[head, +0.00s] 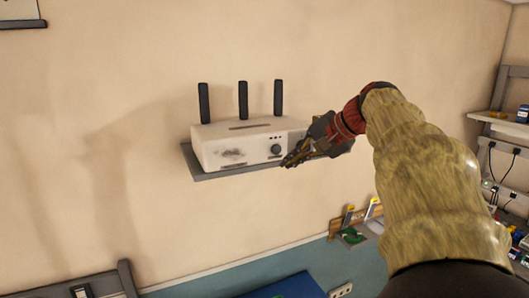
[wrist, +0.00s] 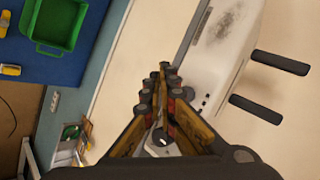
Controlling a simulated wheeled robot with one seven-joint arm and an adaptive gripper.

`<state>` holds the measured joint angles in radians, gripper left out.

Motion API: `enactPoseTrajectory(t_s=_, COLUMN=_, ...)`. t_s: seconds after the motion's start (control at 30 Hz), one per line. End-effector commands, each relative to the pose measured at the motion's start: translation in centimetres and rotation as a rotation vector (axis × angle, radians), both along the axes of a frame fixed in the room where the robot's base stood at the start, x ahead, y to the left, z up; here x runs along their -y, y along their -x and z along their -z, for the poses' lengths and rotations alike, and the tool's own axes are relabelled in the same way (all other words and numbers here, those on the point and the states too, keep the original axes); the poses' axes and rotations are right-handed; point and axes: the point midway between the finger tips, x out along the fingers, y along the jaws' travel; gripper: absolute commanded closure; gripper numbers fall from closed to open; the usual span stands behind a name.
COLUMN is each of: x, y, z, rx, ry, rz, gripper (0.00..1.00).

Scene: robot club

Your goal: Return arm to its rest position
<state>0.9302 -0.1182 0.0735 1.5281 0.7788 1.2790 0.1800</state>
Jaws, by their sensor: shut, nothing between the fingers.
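My gripper (head: 297,157) is shut and empty at the end of my outstretched arm. In the head view its fingertips are close to the front right part of a white router-like box (head: 228,150) with three black antennas and a dark round knob (head: 276,149). I cannot tell whether the fingertips touch the box. In the wrist view the closed fingers (wrist: 163,75) point up the picture, with the white box (wrist: 215,60) to their right. The box sits on a small grey wall shelf (head: 203,177).
A small wall rack (head: 352,236) with a green item is below my arm. A workbench with shelves (head: 500,125) and cables stands at the right. A green bin (wrist: 55,25) on a blue surface shows in the wrist view.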

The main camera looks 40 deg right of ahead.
Motion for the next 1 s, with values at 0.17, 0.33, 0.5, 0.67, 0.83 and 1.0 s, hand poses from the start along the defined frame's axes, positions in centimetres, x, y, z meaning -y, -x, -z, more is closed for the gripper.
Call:
enactPoseTrajectory(t_s=0.17, x=0.0, y=0.0, z=0.0, rx=0.000, ry=0.000, rz=0.000, gripper=1.00)
enactPoseTrajectory(t_s=0.33, x=1.0, y=0.0, z=0.4, rx=-0.004, ry=0.047, rz=0.007, gripper=1.00)
enactPoseTrajectory(t_s=0.5, x=2.6, y=2.3, z=6.7, rx=-0.123, ry=0.114, rz=0.026, gripper=1.00)
enactPoseTrajectory(t_s=0.67, x=-0.7, y=5.3, z=15.6, rx=-0.256, ry=0.232, rz=-0.043, gripper=1.00)
enactPoseTrajectory(t_s=0.83, x=-6.7, y=8.1, z=24.8, rx=-0.354, ry=0.375, rz=-0.193, gripper=1.00)
enactPoseTrajectory(t_s=1.0, x=-12.8, y=11.0, z=33.3, rx=-0.406, ry=0.522, rz=-0.371, gripper=1.00)
